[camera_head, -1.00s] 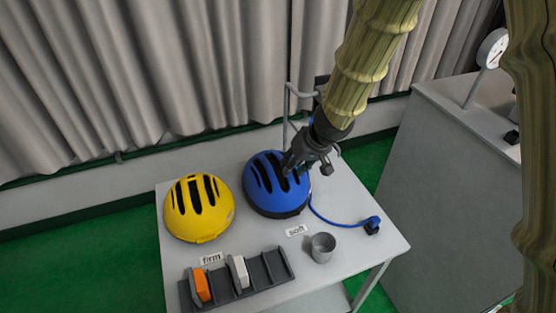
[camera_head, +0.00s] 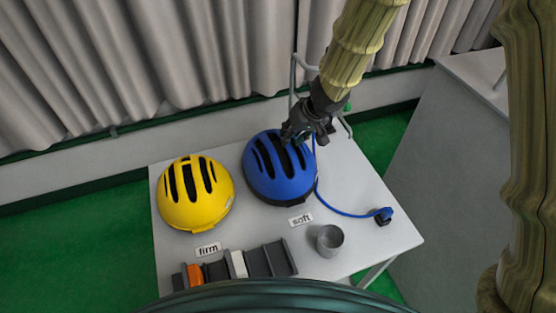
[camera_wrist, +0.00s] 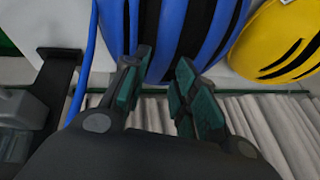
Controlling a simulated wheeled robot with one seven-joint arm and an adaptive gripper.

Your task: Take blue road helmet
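The blue helmet (camera_head: 268,182) with dark vent slots sits on the grey table, right of the yellow helmet. My gripper (camera_head: 294,140) is at its upper right side, with the fingers over the vents. In the wrist view the blue helmet (camera_wrist: 200,30) fills the top middle, just past the fingertips. My gripper (camera_wrist: 165,70) shows there with its green-padded fingers apart and nothing clearly between them. I cannot tell whether a fingertip touches the shell.
The yellow helmet (camera_head: 190,208) is close on the left. In front are "firm" (camera_head: 208,249) and "soft" (camera_head: 301,219) labels, a slotted rack (camera_head: 268,261) with orange and white blocks, and a grey cup (camera_head: 329,241). A blue cable (camera_head: 345,213) curves right of the helmet.

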